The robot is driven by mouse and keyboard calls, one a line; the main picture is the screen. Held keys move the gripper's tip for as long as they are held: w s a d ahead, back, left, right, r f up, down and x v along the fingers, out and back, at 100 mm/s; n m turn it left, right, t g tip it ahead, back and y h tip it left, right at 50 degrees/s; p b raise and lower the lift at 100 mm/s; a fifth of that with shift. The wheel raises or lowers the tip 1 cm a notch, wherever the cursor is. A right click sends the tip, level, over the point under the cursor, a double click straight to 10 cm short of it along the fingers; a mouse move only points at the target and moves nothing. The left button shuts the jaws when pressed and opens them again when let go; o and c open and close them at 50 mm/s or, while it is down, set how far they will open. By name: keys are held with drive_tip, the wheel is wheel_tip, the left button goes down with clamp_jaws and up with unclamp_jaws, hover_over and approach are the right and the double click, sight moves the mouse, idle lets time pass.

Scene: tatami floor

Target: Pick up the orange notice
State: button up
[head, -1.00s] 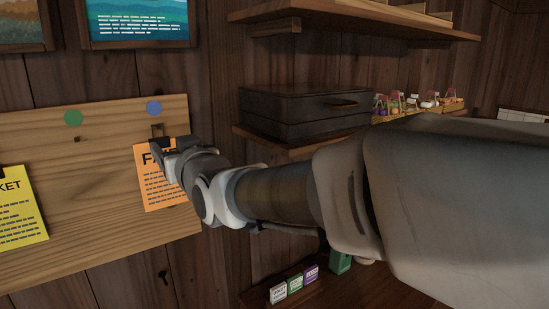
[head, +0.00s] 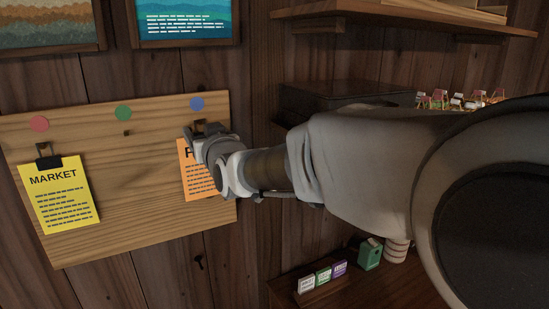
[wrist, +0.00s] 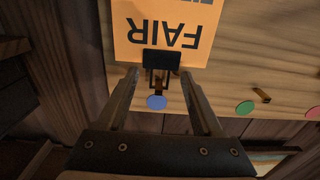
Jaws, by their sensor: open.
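The orange notice (head: 196,183) hangs on the right part of the wooden board, partly hidden behind my gripper in the head view. In the wrist view the notice (wrist: 165,15) appears upside down, with the word FAIR and a black clip (wrist: 161,60) at its top edge. My gripper (wrist: 161,75) is open, with one finger on each side of the clip. It seems close to the clip; I cannot tell whether the fingers touch anything. In the head view my gripper (head: 205,130) is at the notice's top.
A yellow MARKET notice (head: 60,195) hangs by a black clip at the board's left. Red, green and blue dots mark the board (head: 135,205). Shelves, a dark case (head: 340,97) and small goods stand to the right. Small boxes (head: 322,277) sit on a lower surface.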

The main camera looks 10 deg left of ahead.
clamp_jaws()
drive_tip(key=shift+r, duration=0.1)
idle(0.5)
